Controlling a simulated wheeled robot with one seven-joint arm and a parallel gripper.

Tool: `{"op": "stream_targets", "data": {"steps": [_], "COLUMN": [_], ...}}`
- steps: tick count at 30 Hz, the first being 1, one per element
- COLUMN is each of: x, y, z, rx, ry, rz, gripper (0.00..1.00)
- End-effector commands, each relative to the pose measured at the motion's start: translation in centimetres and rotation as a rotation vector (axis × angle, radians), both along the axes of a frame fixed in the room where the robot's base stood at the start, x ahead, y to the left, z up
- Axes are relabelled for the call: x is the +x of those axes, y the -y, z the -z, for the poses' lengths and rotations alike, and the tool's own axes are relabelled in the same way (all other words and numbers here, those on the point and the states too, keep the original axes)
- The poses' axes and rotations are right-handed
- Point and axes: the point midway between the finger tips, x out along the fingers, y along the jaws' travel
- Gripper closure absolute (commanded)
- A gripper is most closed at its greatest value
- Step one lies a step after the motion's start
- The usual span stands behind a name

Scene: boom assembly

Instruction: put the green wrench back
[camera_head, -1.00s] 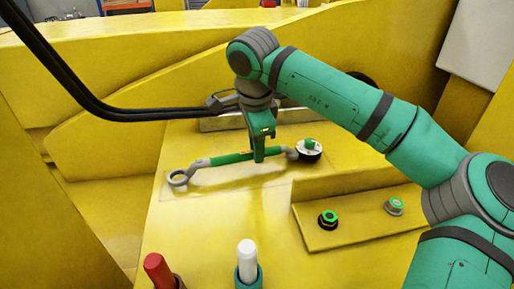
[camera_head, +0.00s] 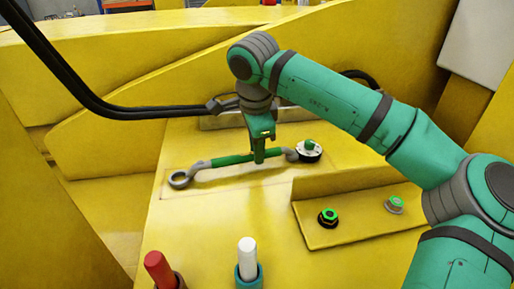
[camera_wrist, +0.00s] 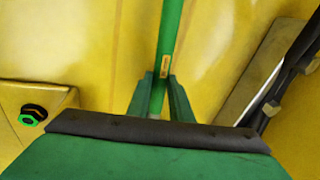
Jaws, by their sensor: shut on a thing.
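The green wrench (camera_head: 231,159) has a green handle and grey ends. It lies nearly level across the picture, over the yellow plate, with its ring end to the left. Its right end is beside a round black-and-white fitting with a green top (camera_head: 309,149). My gripper (camera_head: 259,158) points down and is shut on the handle, right of its middle. In the wrist view the green handle (camera_wrist: 171,35) runs up from between my two green fingers (camera_wrist: 158,100). I cannot tell whether the wrench touches the plate.
A yellow bracket (camera_head: 350,232) at the right holds a black-and-green nut (camera_head: 328,217) and a grey-and-green one (camera_head: 394,204). A red marker (camera_head: 158,268) and a white marker (camera_head: 247,256) stand in front. Black hoses (camera_head: 75,90) cross the upper left.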

Motion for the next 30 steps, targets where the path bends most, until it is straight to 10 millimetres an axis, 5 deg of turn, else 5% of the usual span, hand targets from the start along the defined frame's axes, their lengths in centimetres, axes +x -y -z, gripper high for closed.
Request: {"op": "stream_targets", "data": {"steps": [3,4,6,17,30], "x": [0.0,0.0,0.0,-0.1,-1.8], "y": [0.0,0.0,-0.1,0.1,-0.2], "z": [0.1,0.1,0.1,-0.1,-7.2], "rx": [0.0,0.0,0.0,0.0,-0.001], "ry": [0.002,0.002,0.002,-0.001,0.002], "rz": [0.0,0.0,-0.001,0.002,0.0], "gripper": [1.0,0.74,0.59,0.59,0.59]}}
